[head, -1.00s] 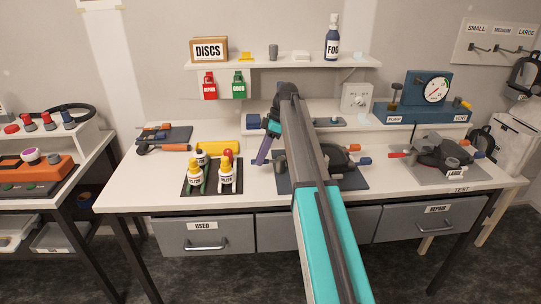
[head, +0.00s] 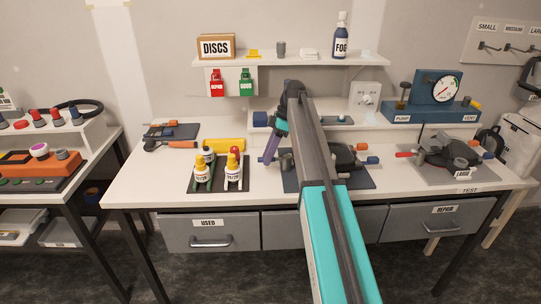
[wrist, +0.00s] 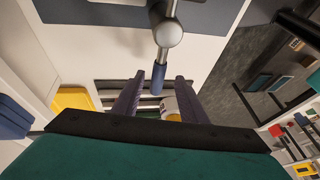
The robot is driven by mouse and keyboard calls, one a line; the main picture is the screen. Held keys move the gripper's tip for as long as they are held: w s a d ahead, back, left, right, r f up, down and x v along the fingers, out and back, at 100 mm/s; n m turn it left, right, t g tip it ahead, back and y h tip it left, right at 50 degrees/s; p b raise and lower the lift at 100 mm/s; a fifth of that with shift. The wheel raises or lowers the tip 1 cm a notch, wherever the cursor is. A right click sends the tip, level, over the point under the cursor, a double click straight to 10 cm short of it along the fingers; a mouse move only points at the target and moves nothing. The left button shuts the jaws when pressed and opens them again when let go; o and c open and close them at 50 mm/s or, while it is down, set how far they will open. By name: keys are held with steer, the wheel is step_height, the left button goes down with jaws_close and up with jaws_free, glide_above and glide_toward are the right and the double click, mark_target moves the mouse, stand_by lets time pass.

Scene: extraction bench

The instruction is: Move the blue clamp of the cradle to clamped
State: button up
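In the wrist view, a lever with a rounded metal pivot ends in a blue grip (wrist: 158,79), which I take as the blue clamp. It points toward my gripper (wrist: 158,82). My gripper is open, its purple fingers on either side of the blue grip with gaps visible; I cannot tell the depth. In the head view, my gripper (head: 268,158) points down at the left edge of the cradle's dark base plate (head: 350,183). My arm hides much of the cradle (head: 343,158) and the blue clamp there. A blue knob (head: 373,160) and an orange knob (head: 362,147) show at its right.
Several capped bottles stand on a dark mat (head: 218,187) left of my gripper, with a yellow block (head: 225,145) behind. A shelf (head: 290,62) crosses above. The front left bench top is clear.

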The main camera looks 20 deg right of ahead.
steer(key=shift+v, duration=0.8)
steer(key=p+v, duration=0.7)
steer(key=v, duration=0.5)
steer(key=shift+d, duration=0.1)
steer(key=shift+s, duration=0.1)
stand_by(0.4)
